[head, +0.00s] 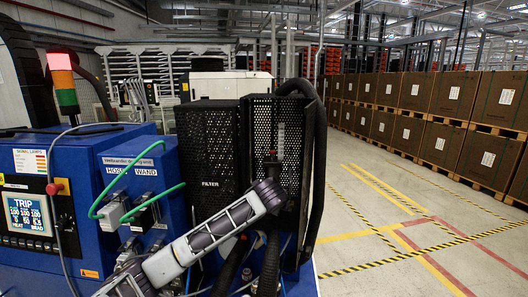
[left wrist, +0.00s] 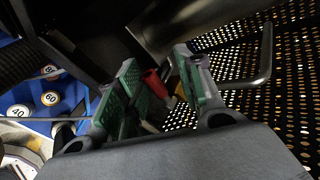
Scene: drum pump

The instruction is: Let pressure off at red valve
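The red valve handle (left wrist: 154,84) shows in the left wrist view as a short red piece, with a small yellow part (left wrist: 176,64) beside it. My left gripper (left wrist: 158,60) is open, its two green-padded fingers apart. The red handle shows in the gap between the fingers, close to the left finger, which hides part of it. I cannot tell whether they touch. My right gripper is not in view.
A bent metal bar (left wrist: 262,60) and a perforated panel (left wrist: 295,70) lie close to the right finger. Round dials marked 40 and 60 (left wrist: 50,98) show at left. The blue cabinet (head: 110,165) has green cables and a TRIP screen (head: 27,215). A thick black hose (head: 320,150) runs down the right side.

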